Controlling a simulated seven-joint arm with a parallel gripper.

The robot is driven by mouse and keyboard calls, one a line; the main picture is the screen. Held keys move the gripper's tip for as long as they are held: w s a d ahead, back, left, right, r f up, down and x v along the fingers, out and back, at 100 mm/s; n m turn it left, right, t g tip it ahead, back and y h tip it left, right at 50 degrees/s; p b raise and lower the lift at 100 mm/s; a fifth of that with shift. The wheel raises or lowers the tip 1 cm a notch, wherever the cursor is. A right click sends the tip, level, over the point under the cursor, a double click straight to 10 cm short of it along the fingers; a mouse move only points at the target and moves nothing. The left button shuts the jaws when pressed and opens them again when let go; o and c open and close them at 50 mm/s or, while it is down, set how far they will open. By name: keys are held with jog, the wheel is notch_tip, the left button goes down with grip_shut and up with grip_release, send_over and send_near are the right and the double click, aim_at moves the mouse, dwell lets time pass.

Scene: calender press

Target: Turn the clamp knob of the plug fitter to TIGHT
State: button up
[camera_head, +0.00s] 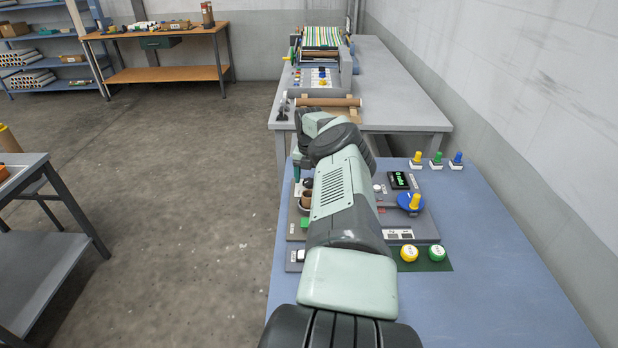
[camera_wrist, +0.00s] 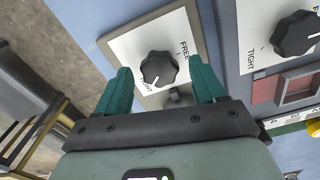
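In the wrist view a black fluted knob (camera_wrist: 158,68) sits on a white plate with a beige rim, marked FREE on its right and TIGHT at its lower side. A second black knob (camera_wrist: 296,33) with a TIGHT label is at the right. I cannot tell from the labels which knob belongs to the plug fitter. In the head view my arm hides both knobs and most of my gripper.
Yellow (camera_head: 409,253) and green (camera_head: 437,252) round pieces lie in front. The table's right front is clear.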

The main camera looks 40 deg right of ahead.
aim_at(309, 181)
notch_tip(309, 181, up, 11)
dwell(0.7)
dwell(0.4)
